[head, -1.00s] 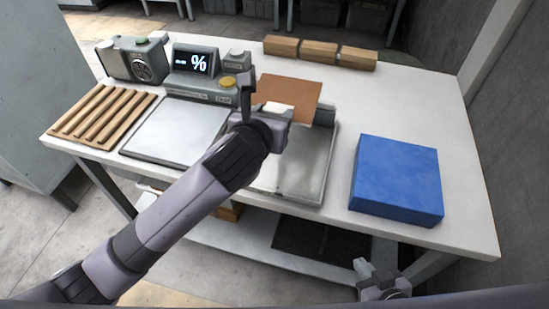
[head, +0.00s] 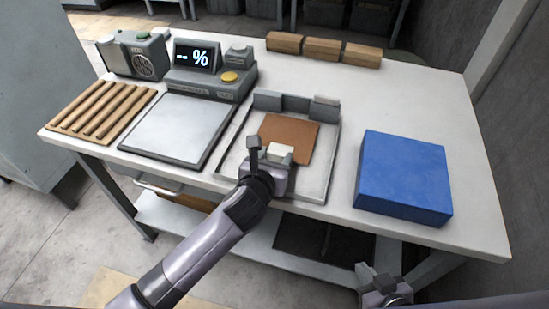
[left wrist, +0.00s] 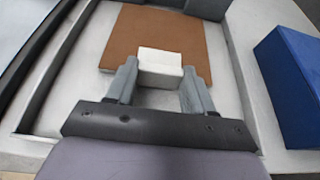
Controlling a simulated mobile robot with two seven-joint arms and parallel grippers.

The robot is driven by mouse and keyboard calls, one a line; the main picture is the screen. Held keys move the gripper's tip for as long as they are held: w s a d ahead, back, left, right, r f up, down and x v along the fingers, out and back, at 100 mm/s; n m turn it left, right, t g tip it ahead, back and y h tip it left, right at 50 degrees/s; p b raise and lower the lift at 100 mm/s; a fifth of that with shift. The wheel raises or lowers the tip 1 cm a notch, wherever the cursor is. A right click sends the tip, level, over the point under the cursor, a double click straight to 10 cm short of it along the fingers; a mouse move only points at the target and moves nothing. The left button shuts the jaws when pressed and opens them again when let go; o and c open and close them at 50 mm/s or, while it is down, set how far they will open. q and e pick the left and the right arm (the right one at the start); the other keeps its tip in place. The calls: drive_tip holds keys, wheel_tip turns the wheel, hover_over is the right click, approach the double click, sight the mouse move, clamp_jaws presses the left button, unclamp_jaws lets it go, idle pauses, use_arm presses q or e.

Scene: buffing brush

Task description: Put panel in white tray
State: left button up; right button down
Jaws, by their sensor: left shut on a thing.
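The panel (head: 289,132) is a flat brown square with a white block (head: 280,153) at its near edge. It is inside the rim of the pale tray (head: 318,190) in the middle of the table and looks level; I cannot tell whether it fully touches the floor. My left gripper (head: 268,155) is shut on the white block. In the left wrist view the fingers (left wrist: 160,88) stand on either side of the block (left wrist: 160,62), with the panel (left wrist: 150,32) beyond. My right gripper (head: 375,275) is low at the table's front, empty; its jaw opening is unclear.
A blue block (head: 403,172) stands right of the tray. A flat grey plate with a dark border (head: 178,128) and a wooden slatted rack (head: 100,110) lie left. A display unit (head: 205,75) and several wooden blocks (head: 322,50) stand behind. The back right tabletop is clear.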

use_arm(q)
drive_tip(key=shift+f, duration=0.15)
drive_tip(key=o, duration=1.1)
drive_tip(key=shift+c, duration=0.2)
drive_tip(key=shift+r, duration=0.25)
drive_tip(key=p+v, duration=0.1)
drive_tip(key=v, duration=1.1)
drive_tip(key=shift+p, duration=0.35)
